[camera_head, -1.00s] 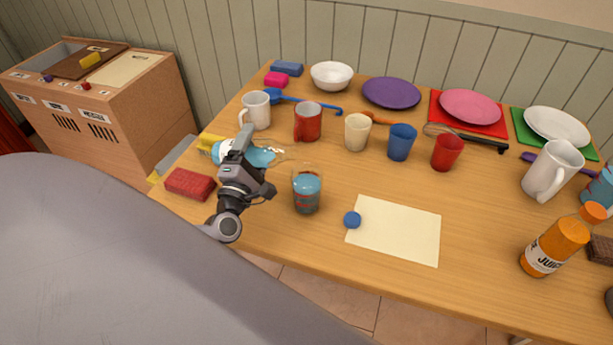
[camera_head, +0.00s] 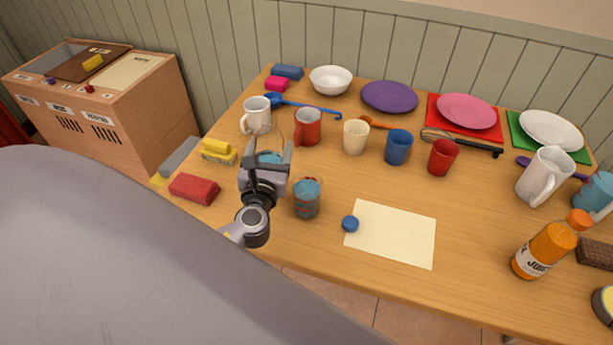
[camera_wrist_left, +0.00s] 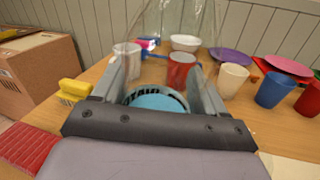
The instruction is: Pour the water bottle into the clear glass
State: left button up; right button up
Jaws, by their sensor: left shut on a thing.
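My left gripper (camera_head: 266,152) is shut on the clear water bottle (camera_wrist_left: 180,22) and holds it roughly upright. Blue water (camera_wrist_left: 155,101) shows low in the bottle, between the fingers in the left wrist view. In the head view the gripper hides much of the bottle. The clear glass (camera_head: 307,199) stands upright on the table, just right of the gripper, and has blue water in it. The bottle is beside the glass, not over it. My right gripper is not in view.
A red mug (camera_head: 308,127), a white mug (camera_head: 257,115) and several cups stand behind. A blue cap (camera_head: 350,224) sits on a cream sheet (camera_head: 400,236) at right. An orange juice bottle (camera_head: 545,250) stands far right.

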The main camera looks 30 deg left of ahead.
pick_arm(q)
jog(key=shift+r, duration=2.05)
